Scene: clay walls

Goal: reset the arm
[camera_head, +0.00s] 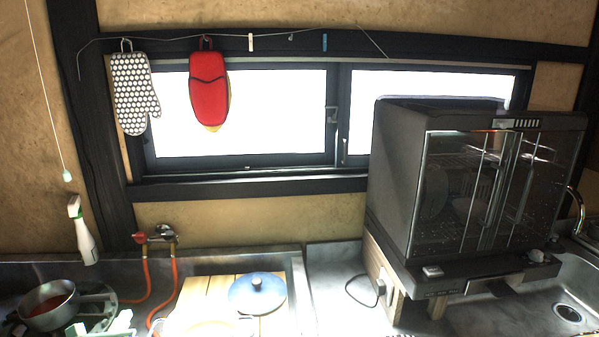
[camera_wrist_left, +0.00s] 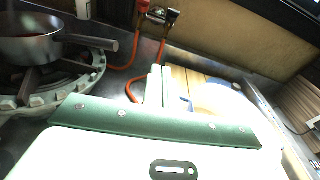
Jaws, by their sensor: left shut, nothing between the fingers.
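My left gripper (camera_head: 124,317) shows as pale green-white parts at the bottom left of the head view, just right of the stove burner. In the left wrist view its two pale fingers (camera_wrist_left: 158,85) lie side by side, shut with nothing between them. They are over the counter, right of the pot and left of the wooden board. My right gripper is in neither view.
A pot (camera_head: 48,305) sits on the burner (camera_head: 98,307). Red hoses (camera_head: 147,283) run from a valve. A blue lid (camera_head: 257,292) lies over a wooden board (camera_head: 199,288). A dish dryer (camera_head: 395,182) stands right, beside the sink (camera_head: 568,313).

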